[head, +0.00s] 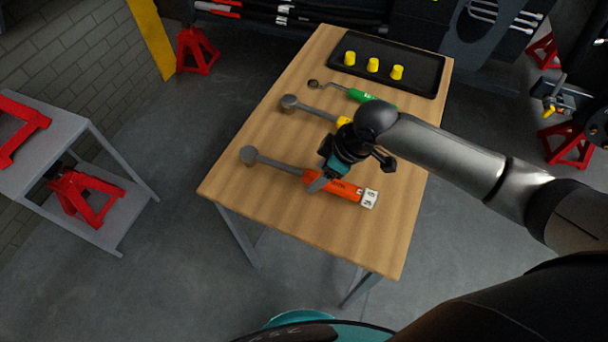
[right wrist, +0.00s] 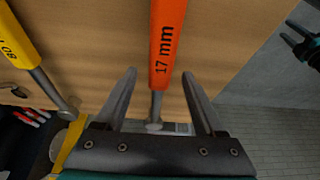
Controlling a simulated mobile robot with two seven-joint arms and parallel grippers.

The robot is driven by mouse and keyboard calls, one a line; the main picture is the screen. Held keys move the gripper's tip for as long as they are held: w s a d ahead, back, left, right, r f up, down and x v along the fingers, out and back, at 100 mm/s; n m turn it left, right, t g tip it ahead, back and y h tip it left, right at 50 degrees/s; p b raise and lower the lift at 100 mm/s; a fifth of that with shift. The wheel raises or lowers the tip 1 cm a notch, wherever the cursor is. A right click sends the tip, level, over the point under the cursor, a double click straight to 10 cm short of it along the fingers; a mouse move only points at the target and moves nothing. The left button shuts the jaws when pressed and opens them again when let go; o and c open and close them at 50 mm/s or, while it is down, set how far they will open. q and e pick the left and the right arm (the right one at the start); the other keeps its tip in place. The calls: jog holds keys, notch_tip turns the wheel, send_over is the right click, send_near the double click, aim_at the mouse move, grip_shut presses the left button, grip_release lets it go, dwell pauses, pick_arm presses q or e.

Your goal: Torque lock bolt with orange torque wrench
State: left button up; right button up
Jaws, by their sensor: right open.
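The orange torque wrench (head: 335,187) lies flat near the front of the wooden table, its grey head to the left and its handle to the right. In the right wrist view its handle (right wrist: 166,45), marked "17 mm", runs between the fingers. My right gripper (head: 320,182) is directly over the wrench; its fingers (right wrist: 158,75) are apart, one on each side, with a gap visible to the handle. A dark and teal part at the upper right edge of the right wrist view looks like my left gripper (right wrist: 304,45); its jaw state is unclear. I see no lock bolt.
A yellow wrench (head: 318,110) and a green wrench (head: 357,95) lie farther back on the table (head: 235,185). A black tray (head: 420,88) at the far end holds three yellow caps. Red jack stands (head: 195,52) stand on the floor; a grey shelf (head: 60,140) is at left.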

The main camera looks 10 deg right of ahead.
jog(key=shift+x, duration=0.9)
jog(key=shift+c, duration=0.2)
grip_shut()
dwell(0.4)
jog(key=shift+r, duration=0.1)
